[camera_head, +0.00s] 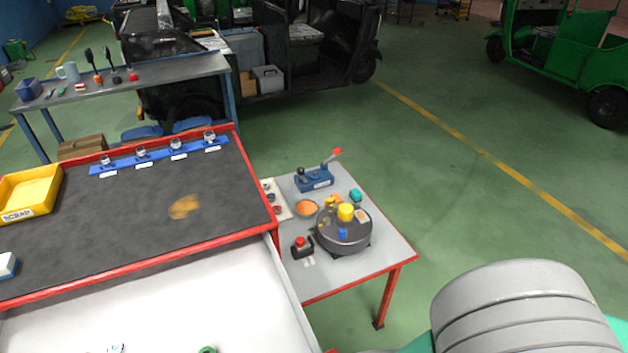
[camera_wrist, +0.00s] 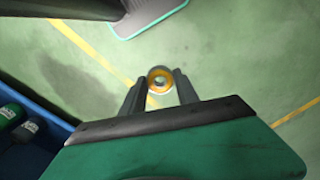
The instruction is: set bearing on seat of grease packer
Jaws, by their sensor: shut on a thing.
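The bearing (camera_wrist: 152,76) is a small ring with an orange-yellow band and a pale rim, in the wrist view. My gripper (camera_wrist: 160,84) is shut on it, with a dark finger on each side. The floor shows behind it. The gripper is not visible in the head view. What seems to be the grease packer (camera_head: 343,236) is a round dark-grey drum on the small grey table, with a yellow piece on top and a blue piece at its front. I cannot make out its seat clearly. The bearing is apart from it.
The small red-edged table (camera_head: 385,258) also holds a blue lever device (camera_head: 314,180), an orange dish (camera_head: 305,208) and a red-button box (camera_head: 302,247). A red-framed bench (camera_head: 140,222) with a yellow scrap tray (camera_head: 28,193) and open white drawer (camera_head: 150,300) stands left.

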